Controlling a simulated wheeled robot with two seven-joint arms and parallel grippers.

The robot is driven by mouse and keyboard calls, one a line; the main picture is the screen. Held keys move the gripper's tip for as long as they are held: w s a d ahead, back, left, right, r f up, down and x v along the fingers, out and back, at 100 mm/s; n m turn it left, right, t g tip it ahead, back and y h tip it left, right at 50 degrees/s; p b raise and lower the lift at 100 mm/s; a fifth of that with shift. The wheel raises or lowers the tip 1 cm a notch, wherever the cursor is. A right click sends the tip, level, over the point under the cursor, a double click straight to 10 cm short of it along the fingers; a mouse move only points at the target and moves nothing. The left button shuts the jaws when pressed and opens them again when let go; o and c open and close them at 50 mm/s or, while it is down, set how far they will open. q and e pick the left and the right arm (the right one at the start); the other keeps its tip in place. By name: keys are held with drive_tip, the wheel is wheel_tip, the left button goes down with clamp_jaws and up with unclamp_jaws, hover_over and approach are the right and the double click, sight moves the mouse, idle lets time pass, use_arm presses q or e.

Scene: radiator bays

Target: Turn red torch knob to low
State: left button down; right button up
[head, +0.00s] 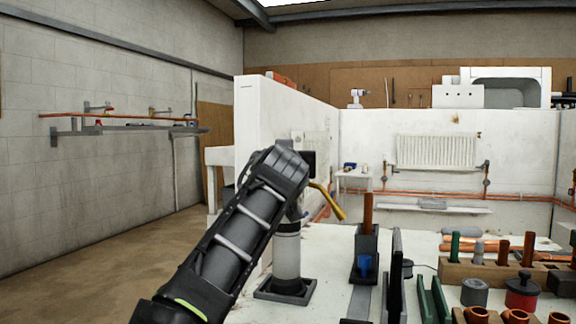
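The torch (287,254) is a pale grey cylinder standing upright in a dark square base (285,290) on the white bench. Its yellow curved nozzle (329,203) points down to the right. My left arm comes in from the lower left, and its dark wrist end covers the torch's top. No red knob shows on the torch; the top where it could be is hidden behind my arm. The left gripper's fingers are hidden too, so I cannot tell whether they touch the torch or are open. My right gripper is not in view.
Right of the torch stand a dark holder (363,245) with a copper pipe (368,212), a black upright plate (397,275), a grey can (474,292) and a red tin (522,292). A white partition (262,130) rises behind. Floor at left is clear.

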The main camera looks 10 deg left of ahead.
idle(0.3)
use_arm(q)
drive_tip(key=c, duration=1.1)
unclamp_jaws()
drive_tip(key=shift+s, duration=0.1)
drive_tip(key=shift+s+d+f+b, duration=0.1)
drive_tip(key=shift+s+b, duration=0.15)
drive_tip(key=shift+b, duration=0.05)
drive_tip(key=s+b, duration=0.1)
drive_tip(key=s, duration=0.1)
drive_tip(key=s+d+b, duration=0.1)
drive_tip(key=s, duration=0.1)
drive_tip(key=s+b, duration=0.1)
drive_tip(key=s, duration=0.2)
drive_tip(key=shift+d+b, duration=0.15)
drive_tip(key=shift+b, duration=0.15)
